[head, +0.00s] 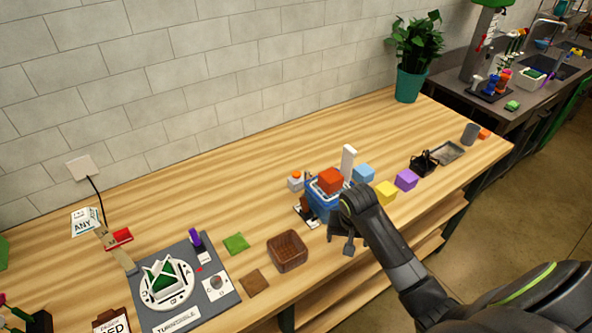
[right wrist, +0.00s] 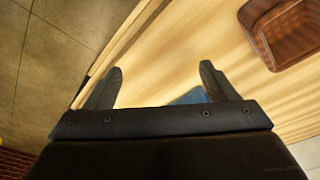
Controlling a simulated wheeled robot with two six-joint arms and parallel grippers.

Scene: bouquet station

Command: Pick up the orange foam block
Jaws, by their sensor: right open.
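A red-orange block (head: 330,180) sits at the top of a blue container (head: 320,203) near the middle of the table in the head view. A smaller orange block (head: 484,134) lies at the table's far right end, beside a grey cup. I cannot tell foam from the picture. My right gripper (head: 342,241) is just in front of the blue container, pointing down over the table's front part. In the right wrist view the gripper (right wrist: 162,75) is open with nothing between its fingertips; a blue patch shows near one finger. No orange block shows there. My left gripper is not in view.
Blue (head: 363,173), yellow (head: 385,192) and purple (head: 406,180) blocks stand right of the container. A black caddy (head: 423,163) and grey tray (head: 447,152) lie further right.

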